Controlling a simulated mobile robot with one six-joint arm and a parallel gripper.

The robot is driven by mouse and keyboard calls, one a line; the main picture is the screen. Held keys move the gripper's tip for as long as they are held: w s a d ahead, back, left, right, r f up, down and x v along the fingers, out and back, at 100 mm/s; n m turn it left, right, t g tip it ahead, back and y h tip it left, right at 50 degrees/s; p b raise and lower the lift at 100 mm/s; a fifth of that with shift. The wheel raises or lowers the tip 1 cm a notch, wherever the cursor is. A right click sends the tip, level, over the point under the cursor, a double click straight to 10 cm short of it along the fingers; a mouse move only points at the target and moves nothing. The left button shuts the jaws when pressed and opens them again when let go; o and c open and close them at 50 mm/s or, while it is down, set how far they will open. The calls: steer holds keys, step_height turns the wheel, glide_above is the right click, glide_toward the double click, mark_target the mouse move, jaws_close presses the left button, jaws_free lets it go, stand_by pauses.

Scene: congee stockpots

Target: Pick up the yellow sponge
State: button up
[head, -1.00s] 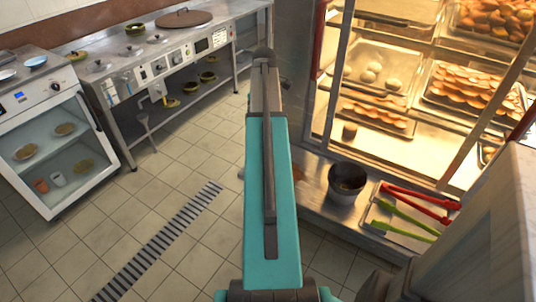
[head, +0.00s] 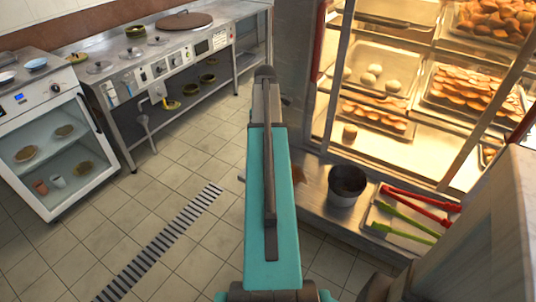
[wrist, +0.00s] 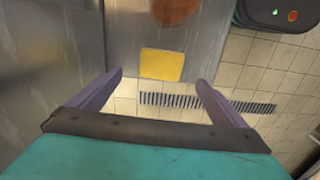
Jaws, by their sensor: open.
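The yellow sponge (wrist: 162,65) shows in the wrist view as a flat yellow square near the edge of a grey metal surface. It lies ahead of my gripper (wrist: 152,82), centred between the two fingers and apart from them. The fingers are spread wide with nothing between them. In the head view my turquoise arm hides the gripper's fingertips, and I cannot make out the sponge there.
A metal pot (head: 346,185) and a tray (head: 375,232) with red and green tongs stand on the low counter before the lit pastry cabinet (head: 372,50). A stove counter (head: 165,50) stands at the back left. The tiled floor (head: 110,205) with a drain grate is clear.

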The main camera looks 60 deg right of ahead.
steer(key=shift+f, duration=1.5)
steer(key=shift+a+f, duration=0.15)
steer(key=shift+f, duration=2.4)
steer(key=c, duration=1.1)
